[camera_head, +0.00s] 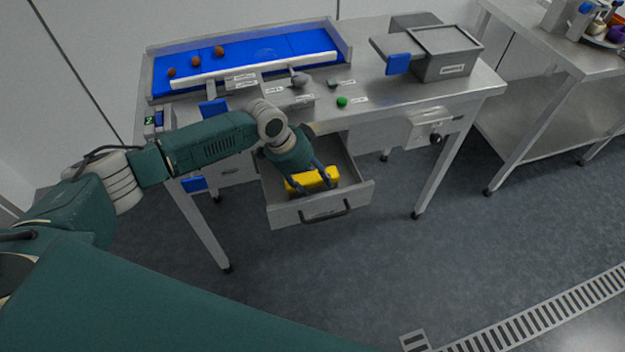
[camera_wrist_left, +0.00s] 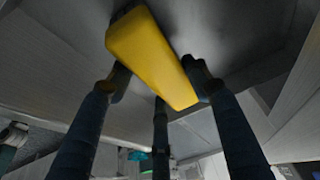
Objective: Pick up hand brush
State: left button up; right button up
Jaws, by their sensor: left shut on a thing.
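A yellow block-shaped thing, the hand brush (camera_head: 312,179), is in the open drawer (camera_head: 318,207) under the table. My left gripper (camera_head: 317,184) reaches down into the drawer and is shut on the brush. In the left wrist view the yellow brush (camera_wrist_left: 150,55) lies between the fingers of my left gripper (camera_wrist_left: 158,82), with the grey drawer surface behind it. I cannot tell whether the brush still touches the drawer floor. My right gripper is not in view.
The drawer walls surround the left gripper closely. Above is the metal table (camera_head: 385,100) with a blue belt (camera_head: 260,52) carrying several brown dates, a green round thing (camera_head: 342,101) and a grey box (camera_head: 440,52). A side table (camera_head: 560,100) stands right. The floor in front is clear.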

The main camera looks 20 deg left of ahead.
aim_at(313, 178)
pick_arm(q)
notch_tip(313, 178, up, 20)
jog(key=shift+f+b, duration=0.1)
jog(key=shift+b, duration=0.85)
jog(key=shift+c, duration=0.2)
